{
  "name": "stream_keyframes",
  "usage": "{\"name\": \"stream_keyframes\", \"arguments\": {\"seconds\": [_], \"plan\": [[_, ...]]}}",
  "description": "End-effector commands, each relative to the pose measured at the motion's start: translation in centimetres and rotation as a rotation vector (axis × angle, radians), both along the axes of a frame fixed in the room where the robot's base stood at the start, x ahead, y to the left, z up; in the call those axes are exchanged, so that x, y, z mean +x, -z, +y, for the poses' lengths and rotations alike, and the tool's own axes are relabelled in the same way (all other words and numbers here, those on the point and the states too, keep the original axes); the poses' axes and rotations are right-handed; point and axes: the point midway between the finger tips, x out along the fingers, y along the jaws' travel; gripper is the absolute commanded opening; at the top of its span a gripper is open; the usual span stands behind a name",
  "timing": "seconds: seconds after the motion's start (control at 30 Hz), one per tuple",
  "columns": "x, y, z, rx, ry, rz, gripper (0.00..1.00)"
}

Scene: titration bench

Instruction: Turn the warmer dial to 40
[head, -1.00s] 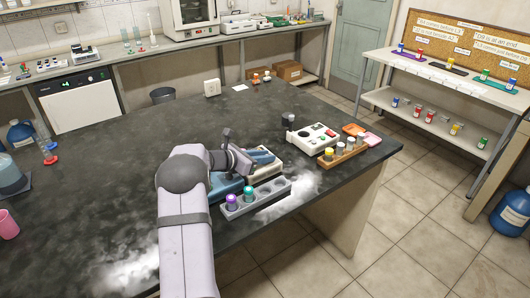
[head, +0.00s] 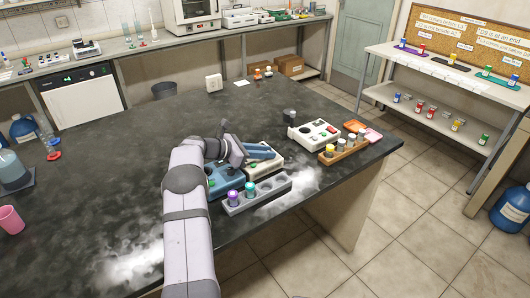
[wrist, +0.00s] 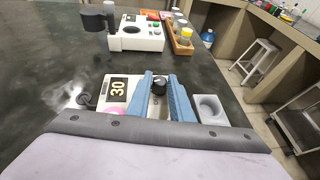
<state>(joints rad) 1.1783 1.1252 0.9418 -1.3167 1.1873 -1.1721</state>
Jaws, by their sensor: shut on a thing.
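The warmer (wrist: 104,96) is a pale box with a black display reading 30 (wrist: 118,89); it also shows in the head view (head: 273,163), partly behind my gripper. Its dark round dial (wrist: 160,82) sits right of the display. My gripper (wrist: 161,86) has blue fingers, one on each side of the dial, and is shut on it. The lower part of the dial's face is hidden between the fingers. In the head view my gripper (head: 258,151) reaches down over the warmer, and the dial cannot be made out.
Behind right are a white device with buttons (head: 314,133) and a wooden vial rack (head: 344,150). The bench's left middle is clear.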

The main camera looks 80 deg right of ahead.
Motion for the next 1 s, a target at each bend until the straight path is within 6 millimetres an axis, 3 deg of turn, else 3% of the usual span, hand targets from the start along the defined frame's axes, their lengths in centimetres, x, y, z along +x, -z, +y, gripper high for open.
{"name": "stream_keyframes", "arguments": {"seconds": [0.17, 0.2, 0.27, 1.0], "plan": [[-0.02, -0.01, 0.02, 0.0, 0.001, 0.002, 0.0], [-0.02, -0.02, 0.02, 0.0, 0.001, 0.002, 0.24], [-0.02, -0.02, 0.02, 0.0, 0.0, 0.001, 0.38], [-0.19, -0.01, 0.17, 0.002, -0.076, 0.001, 0.38]]}}
